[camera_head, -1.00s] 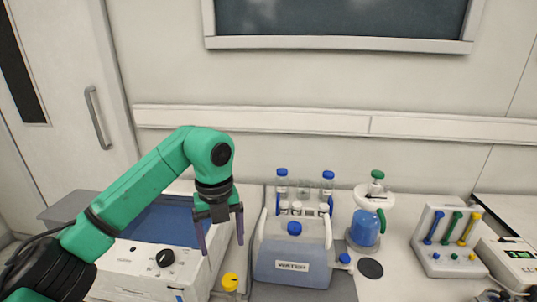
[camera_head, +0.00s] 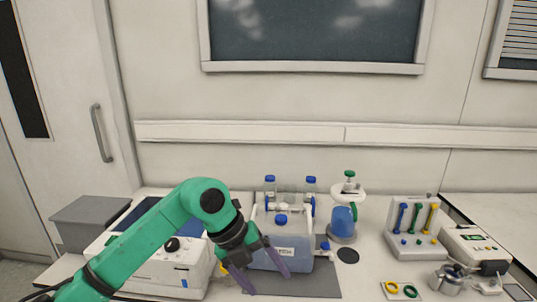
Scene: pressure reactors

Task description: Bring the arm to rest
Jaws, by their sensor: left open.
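My left arm comes in from the left, green with a black wrist. My left gripper (camera_head: 264,282) is open, with its two purple-grey fingers apart and pointing down and to the right. Nothing shows between them. It is in front of the left part of a blue-grey container (camera_head: 292,259) with a blue cap and a white label, and hides part of it. I cannot tell whether the fingers touch the container. My right gripper is not in view.
A white device with a black knob (camera_head: 172,244) stands behind my arm. A blue vessel with a green handle (camera_head: 342,222), a rack with blue, green and yellow levers (camera_head: 416,226) and a metal vessel (camera_head: 447,279) stand to the right. A dark mat (camera_head: 318,283) lies under the container.

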